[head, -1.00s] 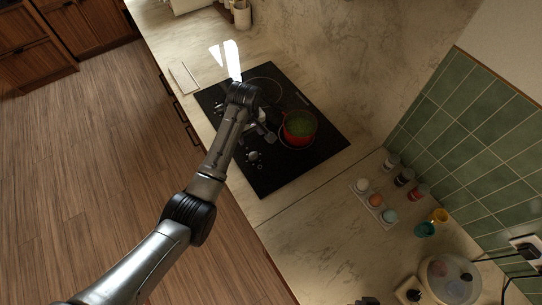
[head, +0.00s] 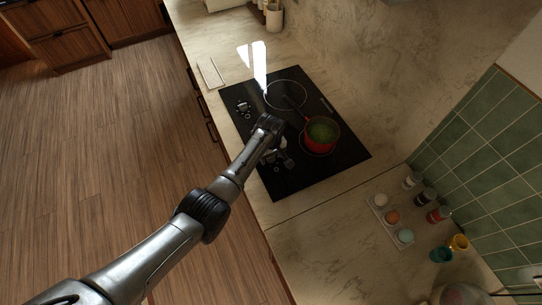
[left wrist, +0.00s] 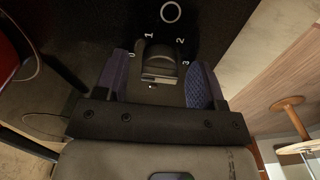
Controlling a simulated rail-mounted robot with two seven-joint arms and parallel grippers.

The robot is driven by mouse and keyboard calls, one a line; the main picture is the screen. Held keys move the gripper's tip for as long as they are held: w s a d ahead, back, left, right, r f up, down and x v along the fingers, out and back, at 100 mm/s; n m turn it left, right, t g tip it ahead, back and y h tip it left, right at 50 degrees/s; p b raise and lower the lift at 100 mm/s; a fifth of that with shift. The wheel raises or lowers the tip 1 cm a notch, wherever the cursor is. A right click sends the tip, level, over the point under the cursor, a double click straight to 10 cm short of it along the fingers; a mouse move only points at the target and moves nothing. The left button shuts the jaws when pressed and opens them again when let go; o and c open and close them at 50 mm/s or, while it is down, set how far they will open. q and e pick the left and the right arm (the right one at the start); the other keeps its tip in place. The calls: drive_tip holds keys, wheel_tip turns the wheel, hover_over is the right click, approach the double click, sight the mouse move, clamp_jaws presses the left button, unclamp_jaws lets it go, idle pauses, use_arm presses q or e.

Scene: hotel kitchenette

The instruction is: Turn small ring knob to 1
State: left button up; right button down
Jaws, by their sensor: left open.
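The small ring knob (left wrist: 161,62) is dark with a pale bar across it, on the black cooktop. Printed marks 0, 1, 2 and 3 surround it, with a white ring symbol (left wrist: 171,12) beyond. My left gripper (left wrist: 160,82) is open, its two blue-padded fingers on either side of the knob; contact cannot be made out. I cannot tell which mark the knob points to. In the head view, the left gripper (head: 282,161) is over the near part of the cooktop (head: 335,165) and partly hides this knob. My right gripper is not in view.
A red pot (head: 320,136) with green contents stands on a ring close to the left gripper. A second knob (head: 243,107) is farther back. A tray (head: 385,221) with eggs, several jars and cups (head: 441,254) stand on the counter at right.

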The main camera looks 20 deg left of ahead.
use_arm(q)
drive_tip(key=shift+f, duration=0.2)
drive_tip(key=shift+c, duration=0.2)
drive_tip(key=c, duration=0.9)
